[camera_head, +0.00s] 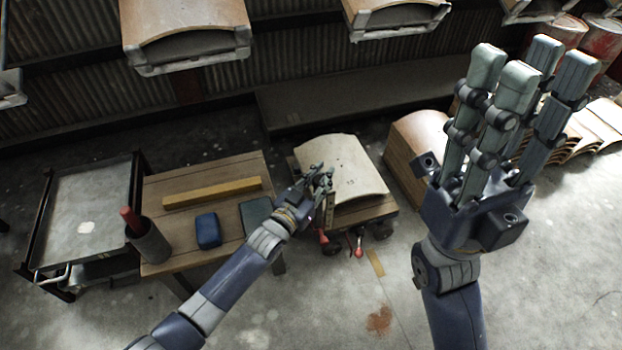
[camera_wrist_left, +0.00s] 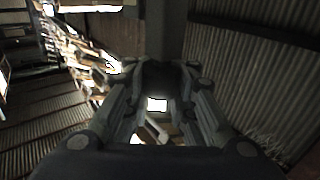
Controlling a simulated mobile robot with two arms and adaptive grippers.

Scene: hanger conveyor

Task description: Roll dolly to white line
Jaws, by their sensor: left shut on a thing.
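The dolly (camera_head: 372,212) is a low wooden platform on dark wheels, with pale curved panels (camera_head: 352,165) on top. Red-ended parts (camera_head: 358,246) show at its near side. My left gripper (camera_head: 318,184) is at the dolly's near left corner, shut on what looks like its upright handle; my fingers partly hide the hold. The left wrist view shows the fingers (camera_wrist_left: 158,100) close together, with the thing held unclear. My right gripper (camera_head: 522,72) is raised, open and empty, its fingers pointing up. I cannot make out a white line; a short tan strip (camera_head: 375,263) lies on the floor.
A wooden table (camera_head: 180,187) with a blue box (camera_head: 207,230) and a yellow bar (camera_head: 212,192) stands left of the dolly. A dark cart (camera_head: 85,215) is further left. Curved panels (camera_head: 415,145) stand to the right.

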